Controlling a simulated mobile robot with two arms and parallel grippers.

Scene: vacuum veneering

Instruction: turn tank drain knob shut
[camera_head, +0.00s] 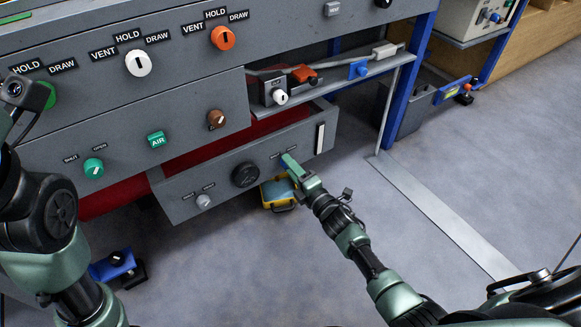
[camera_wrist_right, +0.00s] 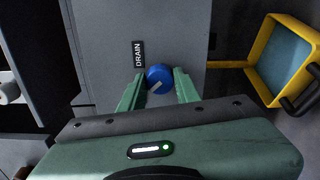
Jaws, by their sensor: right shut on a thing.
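The drain knob (camera_wrist_right: 159,79) is round and blue with a white pointer line, on a grey panel in the right wrist view. The pointer slants in that picture, toward the lower left. A black DRAIN label (camera_wrist_right: 138,55) is just left of it. My right gripper (camera_head: 289,163) is at the right part of the low grey drawer-like front (camera_head: 222,192). Its two green fingers are shut on the knob, one on each side, and hide it mostly in the head view. My left arm (camera_head: 50,215) is at the left edge; its gripper's fingers are not clear.
A yellow container (camera_head: 267,197) with a blue inside sits below the panel, close to my right gripper. Other knobs, such as an orange one (camera_head: 223,37) and a white one (camera_head: 138,63), are on the panels above. A blue post (camera_head: 405,85) stands to the right. The floor at right is open.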

